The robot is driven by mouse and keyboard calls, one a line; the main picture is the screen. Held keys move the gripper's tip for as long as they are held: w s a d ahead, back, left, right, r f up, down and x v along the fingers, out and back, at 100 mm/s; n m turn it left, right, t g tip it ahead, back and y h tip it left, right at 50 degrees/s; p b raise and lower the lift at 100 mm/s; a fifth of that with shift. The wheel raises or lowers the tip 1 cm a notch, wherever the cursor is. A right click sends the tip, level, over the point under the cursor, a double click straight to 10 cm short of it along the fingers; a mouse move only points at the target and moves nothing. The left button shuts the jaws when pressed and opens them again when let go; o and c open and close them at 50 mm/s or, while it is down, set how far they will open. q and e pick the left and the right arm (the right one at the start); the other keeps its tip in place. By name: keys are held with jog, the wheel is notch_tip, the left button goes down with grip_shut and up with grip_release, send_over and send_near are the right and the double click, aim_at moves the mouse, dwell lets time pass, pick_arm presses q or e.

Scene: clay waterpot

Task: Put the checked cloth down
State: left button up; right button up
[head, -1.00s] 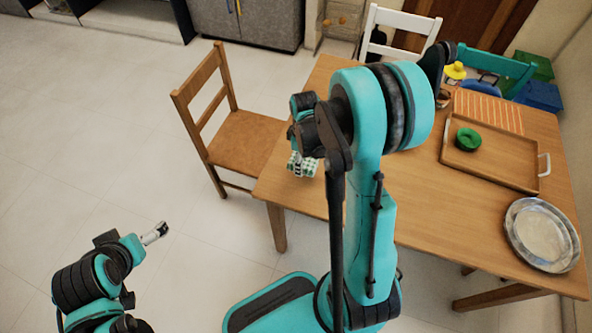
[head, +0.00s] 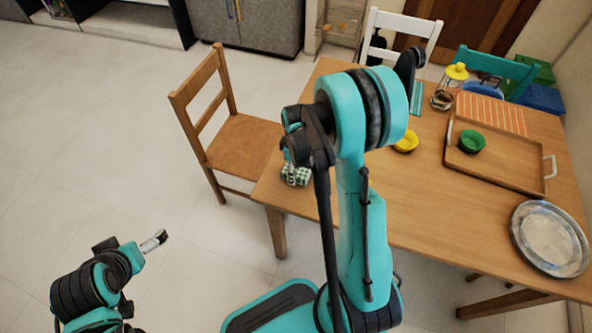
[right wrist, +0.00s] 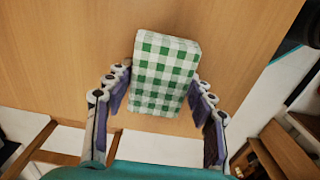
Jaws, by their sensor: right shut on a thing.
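The green-and-white checked cloth (head: 296,176) is a small folded block over the near left corner of the wooden table (head: 440,215). My right gripper (head: 292,168) is partly hidden behind its own arm in the head view. In the right wrist view the cloth (right wrist: 165,72) sits between the two fingers of my right gripper (right wrist: 160,84), which is shut on it. I cannot tell whether the cloth touches the tabletop. My left gripper (head: 155,241) is empty over the floor at the lower left; its finger gap is too small to judge.
A tray (head: 500,177) holding a green bowl (head: 471,141), a metal plate (head: 549,238), a yellow bowl (head: 406,142) and a glass jar (head: 443,98) are on the table. A wooden chair (head: 240,145) stands at its left side. The table's front middle is clear.

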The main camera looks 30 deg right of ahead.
jog(key=o, duration=0.8)
jog(key=shift+s+a+f, duration=0.1)
jog(key=shift+f, duration=0.05)
jog(key=o, duration=0.3)
jog(key=shift+f, duration=0.1)
